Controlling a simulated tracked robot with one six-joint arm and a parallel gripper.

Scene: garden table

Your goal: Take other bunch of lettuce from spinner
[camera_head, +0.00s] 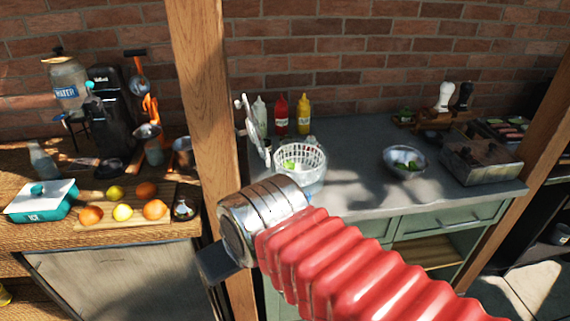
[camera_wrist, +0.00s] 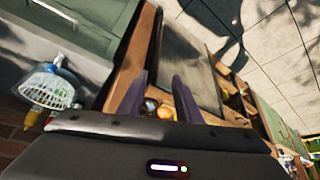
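The salad spinner (camera_head: 308,178) is a clear bowl with a white slatted basket, standing on the grey counter behind my arm. Green lettuce (camera_head: 290,165) shows inside the basket. The spinner also shows at the left edge of the wrist view (camera_wrist: 48,88), seen tilted; its contents cannot be made out there. In the head view my wrist is in front of the counter, left of and nearer than the spinner, and mostly hides the fingers.
A wooden post (camera_head: 200,100) stands between the counter and the left table. Behind the spinner are red (camera_head: 281,115) and yellow (camera_head: 304,114) bottles. A round lid-like thing (camera_head: 251,128) leans left of it. A metal box (camera_head: 481,160) stands right. Counter between spinner and bowl is clear.

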